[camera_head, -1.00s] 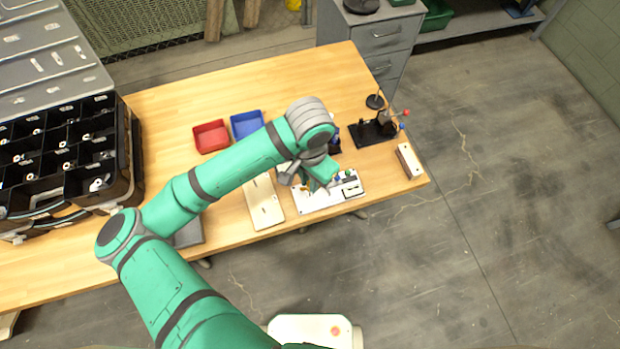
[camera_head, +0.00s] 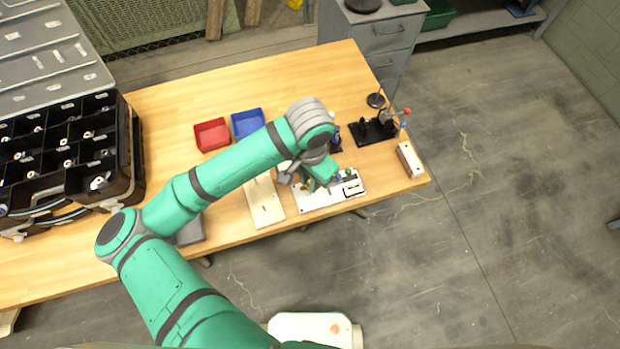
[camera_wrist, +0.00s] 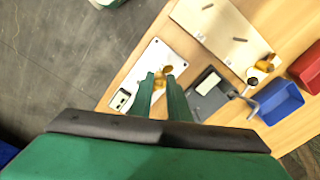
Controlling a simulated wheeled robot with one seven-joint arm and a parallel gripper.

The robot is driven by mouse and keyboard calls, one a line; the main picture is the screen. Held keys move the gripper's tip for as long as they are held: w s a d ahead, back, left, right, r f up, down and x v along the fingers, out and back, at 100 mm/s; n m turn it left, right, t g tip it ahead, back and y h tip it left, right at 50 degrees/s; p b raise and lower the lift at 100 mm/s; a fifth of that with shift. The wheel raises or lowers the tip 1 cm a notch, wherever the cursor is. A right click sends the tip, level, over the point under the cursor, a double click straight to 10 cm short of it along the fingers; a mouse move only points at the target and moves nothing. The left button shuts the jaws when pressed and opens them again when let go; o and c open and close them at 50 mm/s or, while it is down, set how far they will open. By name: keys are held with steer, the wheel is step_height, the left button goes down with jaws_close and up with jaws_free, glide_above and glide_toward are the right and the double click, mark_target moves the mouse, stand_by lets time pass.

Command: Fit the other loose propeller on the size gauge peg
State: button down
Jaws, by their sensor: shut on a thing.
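My gripper (camera_wrist: 161,84) points down over the white plate (camera_wrist: 136,89) and is shut on a small brass-coloured propeller (camera_wrist: 164,73) between its fingertips. In the head view my gripper (camera_head: 314,185) hangs over the white plate (camera_head: 318,203) near the front edge of the bench. The plate carries small coloured knobs (camera_head: 348,172) and a dark-framed window (camera_head: 353,189). My fingers cover part of the plate, so I cannot tell which peg is the size gauge, or whether the propeller touches one. Another brass-coloured piece (camera_wrist: 265,65) shows beside the cream board in the wrist view.
The cream board (camera_head: 264,203) lies left of the plate. Red (camera_head: 211,135) and blue (camera_head: 247,124) trays stand behind. A black stand (camera_head: 373,132) and a small block (camera_head: 409,160) are at the right. The black case (camera_head: 130,160) fills the left.

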steer(key=shift+f, duration=2.5)
stand_by(1.2)
steer(key=c, duration=1.6)
jaws_free()
steer(key=shift+r, duration=0.1)
step_height(320, 180, up, 15)
steer(key=shift+f, duration=0.2)
